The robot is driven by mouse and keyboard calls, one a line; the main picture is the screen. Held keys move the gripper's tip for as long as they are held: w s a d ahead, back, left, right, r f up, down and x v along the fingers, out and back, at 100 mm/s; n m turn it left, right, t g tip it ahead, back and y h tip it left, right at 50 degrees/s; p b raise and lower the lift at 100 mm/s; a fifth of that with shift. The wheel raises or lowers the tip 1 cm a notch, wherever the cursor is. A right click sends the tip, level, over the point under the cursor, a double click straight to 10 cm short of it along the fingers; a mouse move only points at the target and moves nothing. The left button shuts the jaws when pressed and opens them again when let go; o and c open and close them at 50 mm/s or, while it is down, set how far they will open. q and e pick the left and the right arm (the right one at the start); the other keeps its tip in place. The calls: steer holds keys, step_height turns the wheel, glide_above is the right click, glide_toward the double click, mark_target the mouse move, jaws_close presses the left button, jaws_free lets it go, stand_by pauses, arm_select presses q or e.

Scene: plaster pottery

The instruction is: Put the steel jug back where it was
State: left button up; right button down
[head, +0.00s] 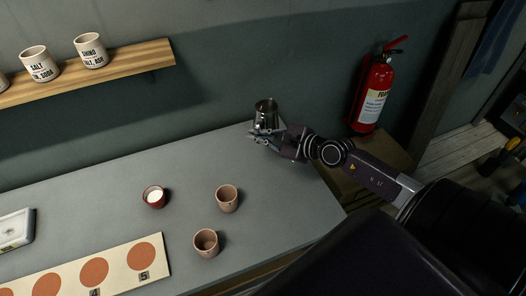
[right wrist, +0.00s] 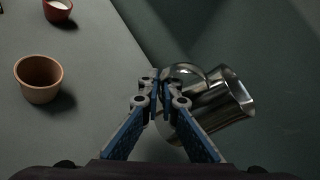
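The steel jug (head: 265,113) is upright near the back right corner of the grey table, close to the wall. In the right wrist view the shiny jug (right wrist: 222,101) lies to the right of the fingers. My right gripper (head: 262,136) reaches in from the right, and its fingers (right wrist: 160,86) are closed together at the jug's handle. I cannot tell whether the jug's base touches the table. My left gripper is not in view.
Two brown clay cups, one at the middle (head: 227,201) and one nearer (head: 206,244), stand on the table (head: 100,195). A dark red cup with white contents (head: 154,198) is left of them. A board with orange discs (head: 120,268) lies in front. A fire extinguisher (head: 373,95) is at right.

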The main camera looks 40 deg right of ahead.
steer(key=shift+w+f+b, duration=0.1)
steer(key=shift+f+b, duration=3.15)
steer(key=shift+f, duration=4.8)
steer(key=shift+f, duration=0.15)
steer(key=c, duration=2.2)
jaws_free()
steer(key=shift+o, duration=0.2)
